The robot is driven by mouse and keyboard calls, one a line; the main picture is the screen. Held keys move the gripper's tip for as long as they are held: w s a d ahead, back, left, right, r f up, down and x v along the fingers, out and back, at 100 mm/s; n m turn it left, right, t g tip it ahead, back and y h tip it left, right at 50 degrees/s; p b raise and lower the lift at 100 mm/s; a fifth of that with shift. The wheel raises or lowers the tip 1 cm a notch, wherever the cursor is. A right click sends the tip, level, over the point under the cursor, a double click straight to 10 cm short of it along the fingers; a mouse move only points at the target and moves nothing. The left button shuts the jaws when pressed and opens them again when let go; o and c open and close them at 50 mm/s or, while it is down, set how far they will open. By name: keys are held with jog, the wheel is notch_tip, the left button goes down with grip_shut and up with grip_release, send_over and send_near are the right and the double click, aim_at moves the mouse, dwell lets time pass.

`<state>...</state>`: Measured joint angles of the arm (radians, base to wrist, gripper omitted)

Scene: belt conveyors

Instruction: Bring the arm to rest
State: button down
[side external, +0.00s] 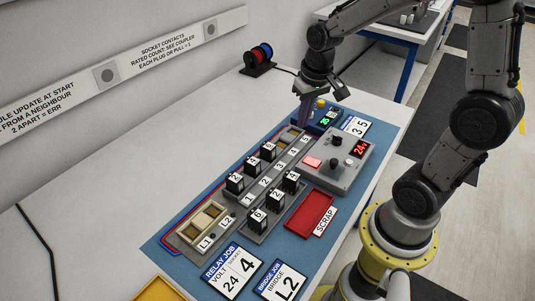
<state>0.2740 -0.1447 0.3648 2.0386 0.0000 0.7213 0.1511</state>
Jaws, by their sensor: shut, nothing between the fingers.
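My gripper (331,96) hangs at the end of my arm over the far end of the blue mat (151,247). Its fingers point down and look closed, with nothing held. It is near the small blue display unit (322,118) with green digits and a yellow button on top. I cannot tell whether the fingertips touch anything. Several black numbered relays (235,183) stand in two groups on grey strips on the mat.
A grey control box (334,163) with a red 24V display sits right of the strips. A red scrap tray (306,215) lies in front of it. Cards (232,272) lie at the mat's near edge. A spool stand (259,59) is at the back. The white table's left is clear.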

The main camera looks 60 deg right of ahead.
jog(key=s+a+r+n+t, duration=0.25)
jog(key=s+a+r, duration=0.35)
jog(key=r, duration=0.3)
jog(key=s+a+n+t, duration=0.1)
jog(key=s+a+n, duration=0.1)
jog(key=s, duration=0.6)
jog(key=shift+s+a+r, duration=0.2)
jog(key=shift+a, duration=0.15)
